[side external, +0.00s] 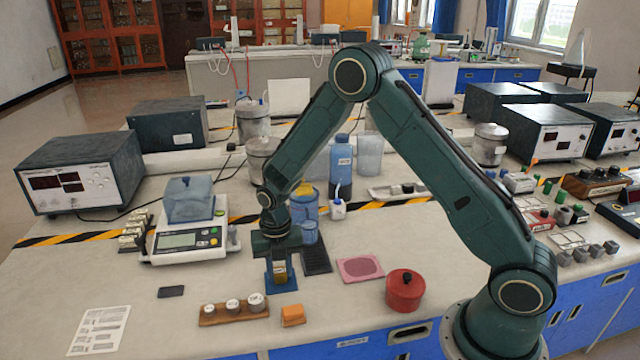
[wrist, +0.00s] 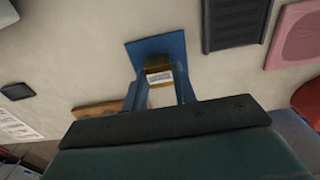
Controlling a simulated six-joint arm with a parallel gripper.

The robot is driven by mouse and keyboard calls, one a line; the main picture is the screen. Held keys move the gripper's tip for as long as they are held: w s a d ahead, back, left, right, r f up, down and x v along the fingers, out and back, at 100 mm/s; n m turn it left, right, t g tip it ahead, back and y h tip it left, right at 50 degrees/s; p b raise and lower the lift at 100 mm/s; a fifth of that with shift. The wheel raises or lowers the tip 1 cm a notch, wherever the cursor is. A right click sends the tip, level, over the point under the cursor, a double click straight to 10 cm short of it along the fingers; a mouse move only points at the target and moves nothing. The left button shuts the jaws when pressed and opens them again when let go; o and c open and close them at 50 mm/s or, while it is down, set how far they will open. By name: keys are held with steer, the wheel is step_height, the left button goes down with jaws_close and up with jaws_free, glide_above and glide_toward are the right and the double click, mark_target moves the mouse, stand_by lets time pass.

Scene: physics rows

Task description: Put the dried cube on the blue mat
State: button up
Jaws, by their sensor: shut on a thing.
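My gripper (side external: 281,272) points down over the blue mat (side external: 284,289) near the front middle of the bench. It is shut on a small brass-yellow cube (side external: 281,269) with a pale printed label. In the wrist view the labelled cube (wrist: 159,77) sits between the two blue fingers (wrist: 160,88), and the blue mat (wrist: 148,48) spreads out beyond and beneath it. The cube is over the mat and low, but I cannot tell whether its underside touches the mat. The fingers hide its sides.
A dark ridged tray (side external: 317,262), a pink mat (side external: 360,268) and a red lidded pot (side external: 405,291) lie to the right. In front are a wooden weight holder (side external: 234,315) and an orange block (side external: 292,316). A scale (side external: 187,245) stands left. Blue containers (side external: 304,203) stand behind.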

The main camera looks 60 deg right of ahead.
mark_target(280, 271)
steer(key=shift+f, duration=0.2)
steer(key=o, duration=0.9)
steer(key=shift+r, duration=0.1)
steer(key=shift+r, duration=6.1)
